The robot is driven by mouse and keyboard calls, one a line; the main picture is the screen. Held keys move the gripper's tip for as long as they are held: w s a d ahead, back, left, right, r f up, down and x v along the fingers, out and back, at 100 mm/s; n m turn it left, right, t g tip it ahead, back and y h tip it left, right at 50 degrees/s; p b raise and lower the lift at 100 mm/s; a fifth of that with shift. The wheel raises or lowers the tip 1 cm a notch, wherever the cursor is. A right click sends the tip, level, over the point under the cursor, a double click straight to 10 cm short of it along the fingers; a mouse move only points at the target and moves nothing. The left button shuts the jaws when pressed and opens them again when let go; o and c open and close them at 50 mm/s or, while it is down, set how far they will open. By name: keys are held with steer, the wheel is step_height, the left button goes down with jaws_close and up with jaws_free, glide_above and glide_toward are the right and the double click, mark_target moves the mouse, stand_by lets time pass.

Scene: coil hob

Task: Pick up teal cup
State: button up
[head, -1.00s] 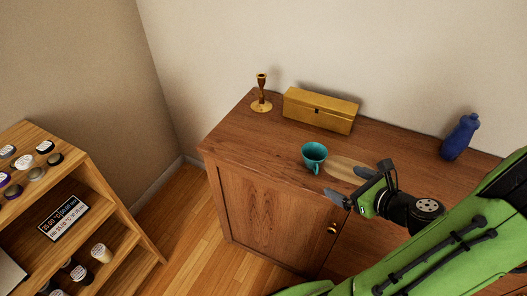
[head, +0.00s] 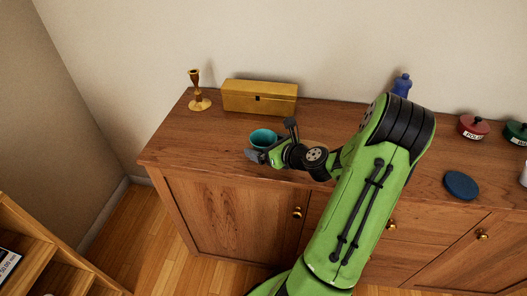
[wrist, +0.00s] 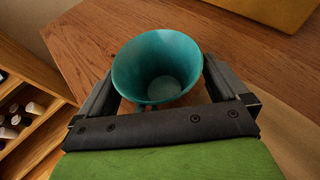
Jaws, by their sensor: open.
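The teal cup (head: 263,137) stands upright on the wooden cabinet top, near its front left part. In the wrist view the empty cup (wrist: 157,68) sits between the two open fingers of my gripper (wrist: 158,88), its open top facing the camera. My gripper (head: 272,143) reaches it from the right and front in the head view, with one finger in front of the cup and one at its right. The fingers do not appear closed on it. The cup's lower part is hidden in the head view.
A gold box (head: 259,97) stands behind the cup, and a brass candlestick (head: 198,92) is at the back left. A blue bottle (head: 402,85), a blue disc (head: 461,185) and a red container (head: 473,127) are to the right. The cabinet top (head: 180,142) left of the cup is clear.

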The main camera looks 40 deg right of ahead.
steer(key=shift+w+f, duration=0.1)
steer(key=shift+w, duration=0.2)
